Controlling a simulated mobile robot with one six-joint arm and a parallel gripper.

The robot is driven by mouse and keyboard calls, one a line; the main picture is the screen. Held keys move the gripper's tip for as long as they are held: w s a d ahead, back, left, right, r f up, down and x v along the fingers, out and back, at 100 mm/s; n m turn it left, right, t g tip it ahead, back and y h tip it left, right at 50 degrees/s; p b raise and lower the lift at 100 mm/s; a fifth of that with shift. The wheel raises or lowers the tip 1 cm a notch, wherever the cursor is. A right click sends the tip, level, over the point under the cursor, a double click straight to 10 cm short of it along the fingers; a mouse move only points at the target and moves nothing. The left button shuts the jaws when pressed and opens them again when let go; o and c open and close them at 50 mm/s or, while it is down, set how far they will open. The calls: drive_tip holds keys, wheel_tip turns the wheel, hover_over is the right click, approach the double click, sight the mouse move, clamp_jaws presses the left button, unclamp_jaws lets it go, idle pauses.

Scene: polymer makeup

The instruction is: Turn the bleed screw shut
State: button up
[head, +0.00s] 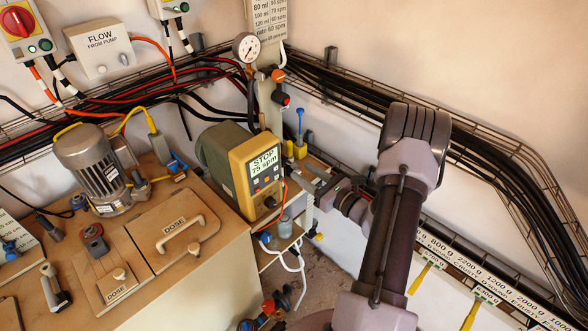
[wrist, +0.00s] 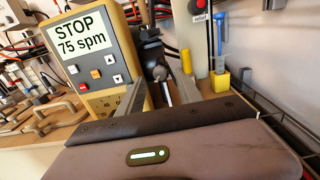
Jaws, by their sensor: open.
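A yellow dosing pump (head: 252,172) stands on the bench; its display reads STOP, 75 spm. It also shows at the left in the wrist view (wrist: 95,60). A small dark fitting with a grey rounded end (wrist: 161,74) sits right of the pump, between my fingers in the picture. It may be the bleed screw, but no label confirms this. My gripper (wrist: 163,82) is open with nothing clasped; I cannot tell how far its fingers are from the fitting. In the head view my gripper (head: 318,183) is just right of the pump, and the fitting is not clearly visible.
A blue-handled tool (head: 300,122) stands in a yellow holder (head: 299,150) behind my gripper. A gauge (head: 247,47) and a red relief knob (head: 282,99) are on the upright panel. Hoses and a bottle (head: 285,226) are below. Cable trays line the walls.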

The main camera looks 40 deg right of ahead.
sight(297, 168)
drive_tip(key=w, duration=0.4)
drive_tip(key=shift+w+a, duration=0.15)
drive_tip(key=shift+w, duration=0.1)
clamp_jaws()
